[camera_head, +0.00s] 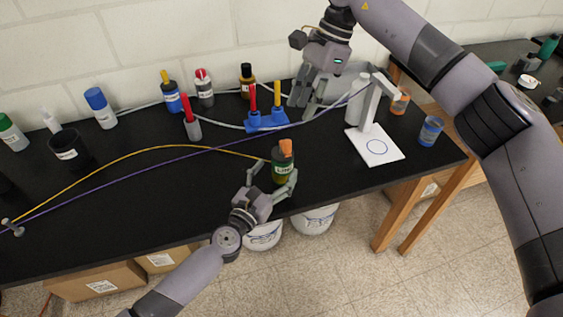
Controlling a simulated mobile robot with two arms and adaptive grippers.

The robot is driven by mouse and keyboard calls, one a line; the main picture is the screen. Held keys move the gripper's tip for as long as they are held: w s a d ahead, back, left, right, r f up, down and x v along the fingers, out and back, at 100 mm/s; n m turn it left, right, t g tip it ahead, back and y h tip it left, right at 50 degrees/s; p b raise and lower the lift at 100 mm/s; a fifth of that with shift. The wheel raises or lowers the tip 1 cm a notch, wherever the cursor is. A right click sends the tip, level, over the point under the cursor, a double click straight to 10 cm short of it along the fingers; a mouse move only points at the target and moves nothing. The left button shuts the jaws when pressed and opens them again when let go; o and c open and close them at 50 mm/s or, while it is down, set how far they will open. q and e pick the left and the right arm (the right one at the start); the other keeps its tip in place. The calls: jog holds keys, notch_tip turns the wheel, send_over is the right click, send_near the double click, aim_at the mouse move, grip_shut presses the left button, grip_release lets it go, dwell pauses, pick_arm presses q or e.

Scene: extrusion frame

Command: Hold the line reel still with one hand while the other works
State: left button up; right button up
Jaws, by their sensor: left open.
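A dark green reel (282,170) with an orange top and a pale label stands near the front edge of the black bench. A yellow line (165,147) runs from it to a small grey post (13,228) at the far left. My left gripper (273,180) is open, its fingers on either side of the reel; I cannot tell whether they touch it. My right gripper (308,105) hangs above the back of the bench, fingers down, beside a purple line (170,160). Whether its fingers are apart is unclear.
A white stand (375,146) with a grey upright is to the right, near a blue cup (430,130). Blue holders (266,121) with red and yellow sticks and several bottles line the back. The bench's left middle is clear except for the lines.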

aim_at(277, 169)
pick_arm(q)
jog(key=shift+x, duration=2.1)
jog(key=c, duration=1.3)
